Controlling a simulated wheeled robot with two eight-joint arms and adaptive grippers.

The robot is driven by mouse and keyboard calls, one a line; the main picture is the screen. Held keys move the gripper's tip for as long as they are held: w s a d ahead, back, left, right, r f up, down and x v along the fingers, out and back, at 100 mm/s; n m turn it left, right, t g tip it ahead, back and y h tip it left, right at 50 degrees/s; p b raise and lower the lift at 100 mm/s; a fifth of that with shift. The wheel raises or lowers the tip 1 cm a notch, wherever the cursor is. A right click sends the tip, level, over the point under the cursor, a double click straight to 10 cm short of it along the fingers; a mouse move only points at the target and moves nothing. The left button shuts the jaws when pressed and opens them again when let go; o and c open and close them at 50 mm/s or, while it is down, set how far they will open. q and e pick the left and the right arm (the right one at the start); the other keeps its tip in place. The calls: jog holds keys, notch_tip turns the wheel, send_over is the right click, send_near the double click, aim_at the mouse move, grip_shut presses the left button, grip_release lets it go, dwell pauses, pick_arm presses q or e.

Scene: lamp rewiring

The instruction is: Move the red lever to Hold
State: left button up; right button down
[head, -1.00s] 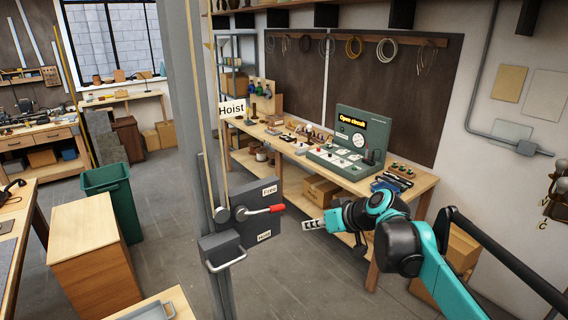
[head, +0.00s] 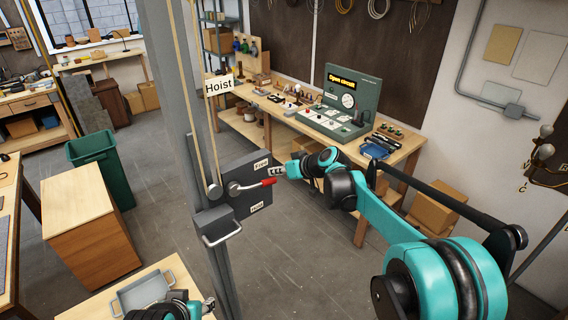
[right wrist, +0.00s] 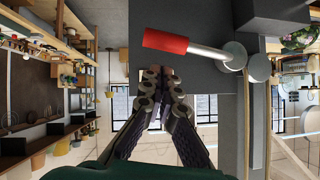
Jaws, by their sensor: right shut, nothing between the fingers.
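The red lever (head: 268,183) has a metal arm and a red grip, and points right and slightly up from its pivot on the grey box (head: 232,180). The "Free" label (head: 262,163) is above its grip and the "Hold" label (head: 257,207) below. My right gripper (head: 277,172) is shut and empty close to the grip. In the right wrist view the red lever (right wrist: 166,41) lies just beyond the shut fingertips (right wrist: 157,72); contact is not clear. My left gripper (head: 208,304) shows partly at the bottom edge; its jaws are unclear.
The box is on a grey post (head: 183,130) with ropes and a "Hoist" sign (head: 218,86). A metal handle (head: 222,235) juts out below the lever. A workbench (head: 402,152) stands behind my right arm. A tray (head: 143,292) is at the lower left.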

aim_at(271, 181)
jog(key=shift+a+f, duration=0.25)
jog(key=shift+f, duration=0.8)
jog(key=shift+d+f+m+g+y+b, duration=0.1)
jog(key=shift+f+m+g+y+b, duration=0.25)
jog(key=shift+f+b, duration=0.7)
jog(key=s+a+f+m+y+b, duration=0.2)
jog(key=f+b, duration=0.4)
jog(key=b, duration=0.3)
jog(key=s+a+f+m+g+y+b, duration=0.1)
jog(key=a+f+m+y+b, duration=0.3)
jog(key=b, duration=0.5)
jog(key=shift+s+f+m+y, duration=0.65)
jog(key=shift+f+m+y, duration=0.2)
jog(key=shift+m, duration=0.3)
jog(key=shift+g, duration=0.25)
